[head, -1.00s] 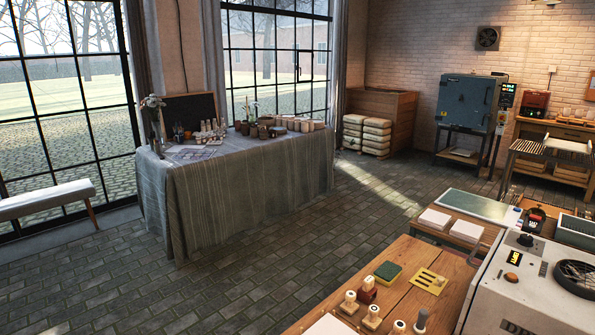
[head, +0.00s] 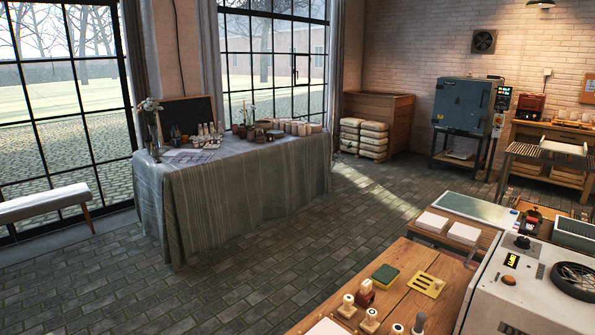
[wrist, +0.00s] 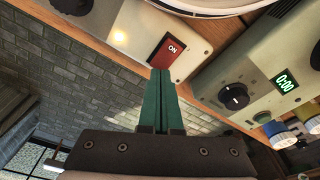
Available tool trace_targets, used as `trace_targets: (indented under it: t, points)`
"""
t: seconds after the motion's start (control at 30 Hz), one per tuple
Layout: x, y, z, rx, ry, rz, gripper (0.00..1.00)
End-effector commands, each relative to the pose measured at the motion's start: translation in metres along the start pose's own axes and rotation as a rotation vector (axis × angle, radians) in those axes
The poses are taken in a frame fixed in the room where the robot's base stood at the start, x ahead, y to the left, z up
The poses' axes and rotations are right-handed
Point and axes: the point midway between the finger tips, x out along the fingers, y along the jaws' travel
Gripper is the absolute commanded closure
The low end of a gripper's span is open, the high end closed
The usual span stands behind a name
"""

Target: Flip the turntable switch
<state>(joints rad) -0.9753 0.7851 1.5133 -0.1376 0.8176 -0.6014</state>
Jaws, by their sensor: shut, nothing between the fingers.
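In the wrist view, a red rocker switch (wrist: 166,51) marked "ON" sits on a pale box (wrist: 190,30). A pale round rim (wrist: 215,8), possibly the turntable's edge, crosses the top of this view. My gripper (wrist: 161,73) is shut and empty, with its two green fingers together. The fingertips appear at the lower edge of the switch; I cannot tell whether they touch it. My gripper does not show in the head view.

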Motion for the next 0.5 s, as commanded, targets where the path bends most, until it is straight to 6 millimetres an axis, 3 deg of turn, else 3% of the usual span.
trace_targets:
  t: [0.5]
  points:
    - [0.0034,0.0000,0.0005,0.000,0.000,0.000,1.00]
